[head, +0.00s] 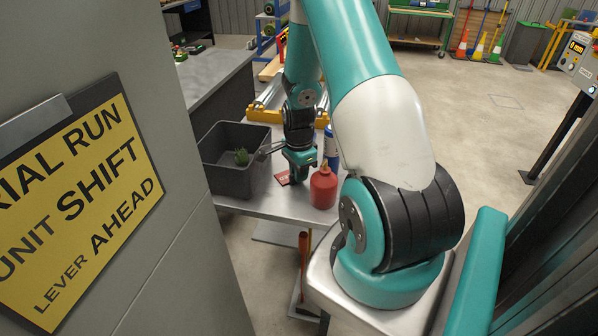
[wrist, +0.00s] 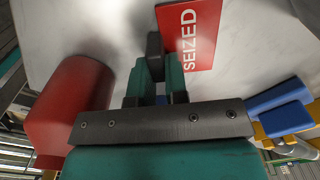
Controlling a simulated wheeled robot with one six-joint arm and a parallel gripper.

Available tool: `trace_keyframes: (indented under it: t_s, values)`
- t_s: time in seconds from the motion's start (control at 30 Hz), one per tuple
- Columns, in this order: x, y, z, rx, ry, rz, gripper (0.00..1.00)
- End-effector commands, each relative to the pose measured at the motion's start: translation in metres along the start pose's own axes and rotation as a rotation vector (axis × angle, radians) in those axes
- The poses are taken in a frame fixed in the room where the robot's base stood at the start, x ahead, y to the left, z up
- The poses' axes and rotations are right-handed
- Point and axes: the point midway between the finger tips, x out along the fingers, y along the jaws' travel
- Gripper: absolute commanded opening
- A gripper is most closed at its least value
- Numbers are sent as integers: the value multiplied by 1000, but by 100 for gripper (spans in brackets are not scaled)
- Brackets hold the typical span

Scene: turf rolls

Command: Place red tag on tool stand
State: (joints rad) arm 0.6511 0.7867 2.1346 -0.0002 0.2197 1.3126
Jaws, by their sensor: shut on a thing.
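The red tag (head: 282,178), marked SEIZED, shows just left of my gripper (head: 299,163) in the head view, low over the grey table. In the wrist view the tag (wrist: 191,36) is flat and lies beside the fingertips. My gripper (wrist: 154,72) is shut on a small dark block at the tag's edge, which seems to be the tag's grip. Whether the tag touches the table is hard to tell. I cannot clearly pick out a tool stand; an orange-red upright handle (head: 303,265) shows below the table's front edge.
A red bottle (head: 323,187) stands close to my gripper and also shows in the wrist view (wrist: 72,108). A blue container (head: 331,148) is behind it. A dark grey bin (head: 232,183) with a green item stands left. A yellow sign panel (head: 78,205) fills the left foreground.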

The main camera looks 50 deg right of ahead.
Motion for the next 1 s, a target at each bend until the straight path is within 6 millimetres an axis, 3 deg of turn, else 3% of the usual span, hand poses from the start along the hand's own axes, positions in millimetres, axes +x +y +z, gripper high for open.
trace_keyframes:
  t_s: [0.03,0.13,0.53,1.0]
  values:
    - [2,0,0,0,0,0,16]
    - [1,0,0,0,0,0,39]
    - [-8,-1,0,0,1,-3,40]
    - [-100,-1,0,0,1,-5,40]
